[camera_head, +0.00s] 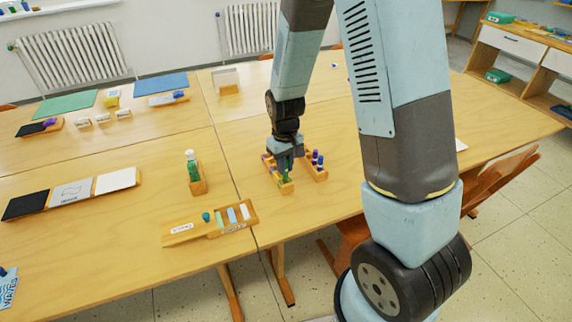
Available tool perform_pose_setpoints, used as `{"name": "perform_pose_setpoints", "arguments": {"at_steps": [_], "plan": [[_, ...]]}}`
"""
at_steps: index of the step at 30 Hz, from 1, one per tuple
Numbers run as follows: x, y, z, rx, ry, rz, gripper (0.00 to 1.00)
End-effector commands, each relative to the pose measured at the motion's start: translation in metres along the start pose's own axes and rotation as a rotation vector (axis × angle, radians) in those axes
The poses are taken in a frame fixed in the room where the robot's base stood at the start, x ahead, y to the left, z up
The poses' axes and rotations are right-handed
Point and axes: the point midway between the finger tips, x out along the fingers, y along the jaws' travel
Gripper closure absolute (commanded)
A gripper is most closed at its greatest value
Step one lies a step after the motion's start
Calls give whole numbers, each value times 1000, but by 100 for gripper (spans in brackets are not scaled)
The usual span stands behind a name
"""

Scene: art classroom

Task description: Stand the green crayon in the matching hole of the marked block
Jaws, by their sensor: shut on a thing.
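My gripper (286,162) points down over the right-hand table and is shut on the green crayon (287,174), which shows only in part below the fingers. It is at a narrow wooden block (289,188) with several crayons' colours along it, partly hidden by the gripper. A second wooden block (319,176) just to the right holds several upright purple and blue crayons (318,160). The view is too small to tell which block is marked, or whether the green crayon's lower end is in a hole.
A green bottle (194,170) stands in a wooden holder left of the blocks. A wooden tray (211,234) with coloured pieces lies near the front edge. Black, grey and white tiles (72,192) lie further left. Bare tabletop (340,190) is free right of the blocks.

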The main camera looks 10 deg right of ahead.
Motion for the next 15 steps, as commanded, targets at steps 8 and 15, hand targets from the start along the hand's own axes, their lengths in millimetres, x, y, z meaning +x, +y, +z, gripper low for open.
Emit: {"name": "perform_pose_setpoints", "arguments": {"at_steps": [8,15], "plan": [[0,0,0,0,0,0,100],[3,0,0,0,-1,0,100]]}}
